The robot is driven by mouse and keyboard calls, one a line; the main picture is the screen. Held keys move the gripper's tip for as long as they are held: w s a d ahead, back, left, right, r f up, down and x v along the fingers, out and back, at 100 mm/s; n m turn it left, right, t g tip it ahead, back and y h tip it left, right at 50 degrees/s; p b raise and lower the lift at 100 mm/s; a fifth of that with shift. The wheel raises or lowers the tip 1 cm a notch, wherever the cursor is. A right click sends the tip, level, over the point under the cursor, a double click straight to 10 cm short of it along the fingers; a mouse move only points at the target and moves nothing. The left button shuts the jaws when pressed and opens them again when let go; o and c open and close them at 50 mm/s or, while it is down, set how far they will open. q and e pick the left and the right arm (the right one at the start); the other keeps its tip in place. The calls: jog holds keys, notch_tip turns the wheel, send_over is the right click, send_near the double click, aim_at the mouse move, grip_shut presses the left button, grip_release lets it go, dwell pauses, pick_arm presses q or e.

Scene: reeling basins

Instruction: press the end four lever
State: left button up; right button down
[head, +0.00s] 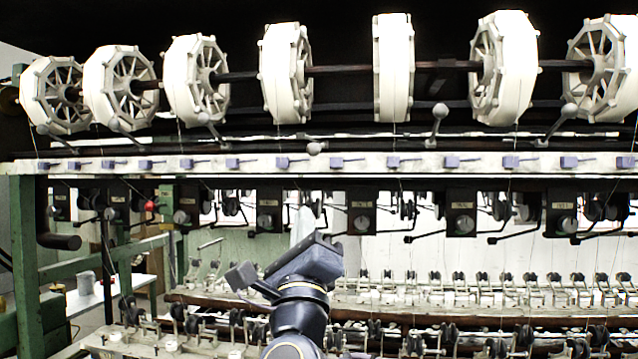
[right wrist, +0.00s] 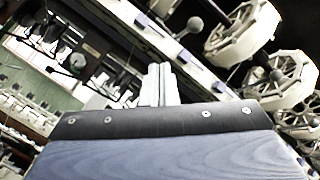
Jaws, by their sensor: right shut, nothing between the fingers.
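A row of ball-ended levers runs under the reels in the head view. One lever ball (head: 314,148) sits lower than its neighbours, below the fourth reel from the left; other balls stand higher, such as one to its right (head: 440,111) and one to its left (head: 203,118). No readable label shows which is end four. My right gripper (head: 303,222) is shut and empty, pointing up below the white rail, under the low ball and apart from it. In the right wrist view its pale fingers (right wrist: 160,84) are together, with a lever ball (right wrist: 194,25) beyond them. My left gripper is not in view.
White reels (head: 287,74) hang on a dark shaft above. A white rail (head: 360,163) with several purple blocks crosses the frame. Dark numbered boxes (head: 361,212) with protruding rods hang below it. Thin threads run down to the lower rows of guides.

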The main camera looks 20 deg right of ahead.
aim_at(318, 146)
jog(key=shift+s+d+r+m+g+h, duration=0.15)
jog(key=shift+d+m+g+h, duration=0.1)
jog(key=shift+m+g+h, duration=1)
jog(key=shift+s+d+m+g+h, duration=0.25)
jog(key=shift+m+g+h, duration=0.35)
jog(key=shift+m+h, duration=1.25)
jog(key=shift+s+d+r+m+g+h, duration=0.1)
jog(key=shift+d+m+g+h, duration=0.2)
jog(key=shift+m+g+h, duration=1.25)
jog(key=shift+w+m+t+y, duration=0.1)
jog(key=shift+m+t+y, duration=0.45)
jog(key=shift+t, duration=0.05)
jog(key=p+x, duration=0.4)
jog(key=x, duration=0.5)
jog(key=shift+w+d+r+p, duration=0.1)
jog(key=shift+d+r+p, duration=0.1)
jog(key=shift+r+p, duration=0.1)
jog(key=a+r, duration=0.1)
jog(key=s+a+p, duration=0.1)
jog(key=a, duration=0.1)
jog(key=shift+r+p, duration=0.3)
jog(key=shift+r, duration=0.1)
jog(key=shift+s+r, duration=0.1)
jog(key=shift+r, duration=0.05)
